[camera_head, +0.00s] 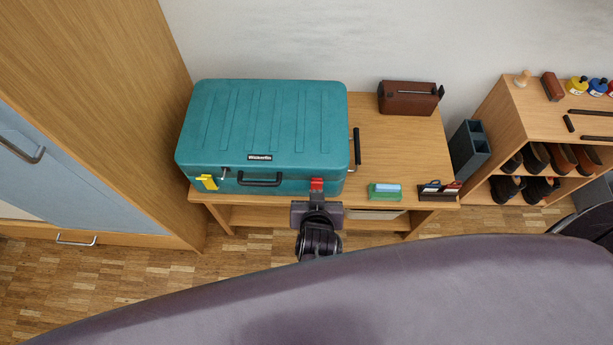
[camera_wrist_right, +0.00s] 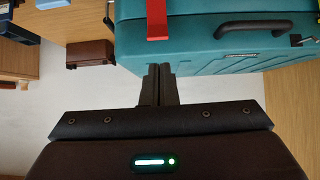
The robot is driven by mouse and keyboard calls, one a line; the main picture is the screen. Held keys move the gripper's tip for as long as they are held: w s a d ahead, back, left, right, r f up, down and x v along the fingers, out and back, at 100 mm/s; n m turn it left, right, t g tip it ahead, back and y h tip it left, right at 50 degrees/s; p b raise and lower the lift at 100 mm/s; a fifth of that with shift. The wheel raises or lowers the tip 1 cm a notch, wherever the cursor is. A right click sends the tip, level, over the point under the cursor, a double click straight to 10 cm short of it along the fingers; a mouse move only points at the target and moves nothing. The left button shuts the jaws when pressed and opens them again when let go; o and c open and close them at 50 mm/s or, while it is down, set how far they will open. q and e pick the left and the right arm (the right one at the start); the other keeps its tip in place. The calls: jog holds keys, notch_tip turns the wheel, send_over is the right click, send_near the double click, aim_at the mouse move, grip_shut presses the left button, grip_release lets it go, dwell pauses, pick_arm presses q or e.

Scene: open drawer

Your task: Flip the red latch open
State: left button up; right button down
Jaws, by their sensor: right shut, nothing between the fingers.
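A teal case (camera_head: 262,125) lies closed on a wooden table, its black handle (camera_head: 260,180) on the front face. The red latch (camera_head: 317,184) is on the case's front, to the right of the handle; a yellow latch (camera_head: 207,182) is to the left. My right gripper (camera_head: 317,198) is shut and empty, just in front of and below the red latch. In the right wrist view, the shut fingers (camera_wrist_right: 157,80) are close to the red latch (camera_wrist_right: 158,22); whether they touch it I cannot tell. My left gripper is not in view.
On the table (camera_head: 400,140) are a brown box (camera_head: 409,97), a green block holder (camera_head: 385,192) and a dark tray (camera_head: 439,190). A shelf with shoes (camera_head: 540,155) stands at the right, a wooden cabinet (camera_head: 120,90) at the left.

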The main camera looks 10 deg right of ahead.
send_near(317, 173)
jog(key=x, duration=0.6)
jog(key=shift+b, duration=0.3)
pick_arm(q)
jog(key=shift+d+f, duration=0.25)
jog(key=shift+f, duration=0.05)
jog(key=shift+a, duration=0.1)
pick_arm(e)
jog(key=shift+s+f, duration=0.1)
jog(key=shift+f, duration=0.05)
